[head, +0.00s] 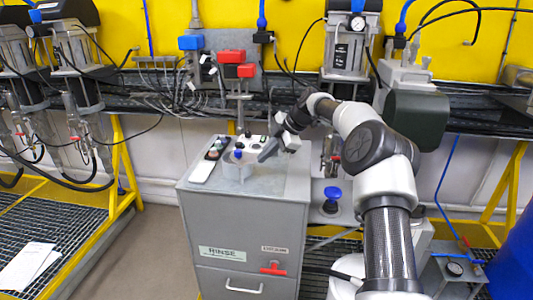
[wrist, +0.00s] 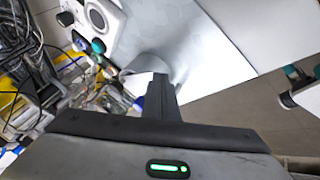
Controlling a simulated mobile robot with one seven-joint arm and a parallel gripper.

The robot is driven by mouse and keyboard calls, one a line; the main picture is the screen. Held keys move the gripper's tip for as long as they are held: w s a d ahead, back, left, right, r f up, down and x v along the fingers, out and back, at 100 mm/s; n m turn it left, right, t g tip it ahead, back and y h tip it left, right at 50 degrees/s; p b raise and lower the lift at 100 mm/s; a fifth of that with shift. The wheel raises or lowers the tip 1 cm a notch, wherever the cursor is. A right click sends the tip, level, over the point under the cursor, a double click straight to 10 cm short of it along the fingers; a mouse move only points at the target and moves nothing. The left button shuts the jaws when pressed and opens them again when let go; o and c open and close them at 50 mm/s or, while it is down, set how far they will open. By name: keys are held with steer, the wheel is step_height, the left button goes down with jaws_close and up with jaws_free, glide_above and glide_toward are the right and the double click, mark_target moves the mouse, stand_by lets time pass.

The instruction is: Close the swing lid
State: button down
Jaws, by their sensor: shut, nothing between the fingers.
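A grey cabinet (head: 240,235) with a RINSE label stands in the middle of the head view. In the wrist view a curved grey rim (wrist: 147,68) with a pale inside lies just beyond my fingers. I cannot tell for sure which part is the swing lid or how far open it stands. My gripper (head: 266,155) is shut and empty, pointing down-left just right of the pot. In the wrist view the fingers (wrist: 164,88) overlap the rim; contact is unclear.
A red-topped post (head: 238,72) rises behind. The cabinet top is bare at the right front. A red handle (head: 271,268) sticks out in front.

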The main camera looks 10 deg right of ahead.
steer(key=shift+w+a+p, duration=0.35)
steer(key=shift+w+p, duration=0.45)
steer(key=shift+w, duration=0.15)
steer(key=shift+f, duration=0.1)
